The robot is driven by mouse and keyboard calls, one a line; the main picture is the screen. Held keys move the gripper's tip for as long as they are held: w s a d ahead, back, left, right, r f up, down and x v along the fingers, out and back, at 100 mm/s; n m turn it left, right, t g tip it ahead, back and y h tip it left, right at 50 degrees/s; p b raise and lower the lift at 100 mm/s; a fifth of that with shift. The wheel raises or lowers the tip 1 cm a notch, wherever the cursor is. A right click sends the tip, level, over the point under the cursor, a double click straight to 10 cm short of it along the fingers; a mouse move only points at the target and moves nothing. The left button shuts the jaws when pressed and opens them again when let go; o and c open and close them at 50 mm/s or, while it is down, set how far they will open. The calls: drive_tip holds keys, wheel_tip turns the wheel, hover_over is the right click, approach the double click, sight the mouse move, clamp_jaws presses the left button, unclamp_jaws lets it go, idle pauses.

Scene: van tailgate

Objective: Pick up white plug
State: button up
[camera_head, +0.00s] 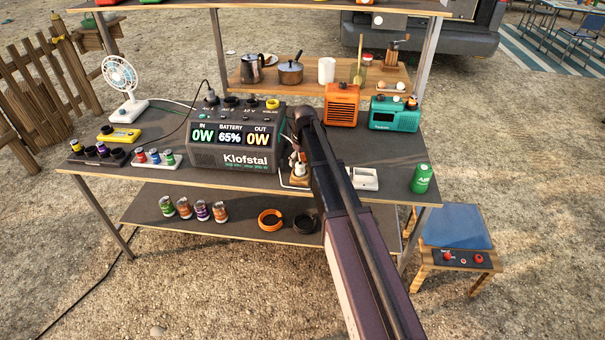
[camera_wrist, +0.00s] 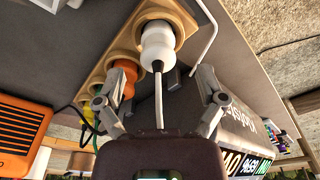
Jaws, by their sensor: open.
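The white plug (camera_wrist: 158,48) stands in the end hole of a wooden holder (camera_wrist: 125,38) in the wrist view, with its white cord running toward my gripper. My gripper (camera_wrist: 162,88) is open, with one finger on each side of the cord and the plug a little beyond the fingertips. An orange plug (camera_wrist: 128,72) sits in the neighbouring hole, close to the left finger. In the head view my arm largely hides the holder (camera_head: 299,180), and the fingers are hard to make out.
The power station (camera_head: 235,150) stands just left of my gripper. An orange radio (camera_head: 341,104), a teal radio (camera_head: 394,114) and a white tray (camera_head: 364,179) are to the right. A green can (camera_head: 421,178) stands near the table's right edge.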

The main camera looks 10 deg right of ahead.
sight(301, 162)
drive_tip(key=shift+w+f+b, duration=0.2)
drive_tip(key=shift+f+b, duration=1.05)
drive_tip(key=shift+f, duration=0.3)
clamp_jaws()
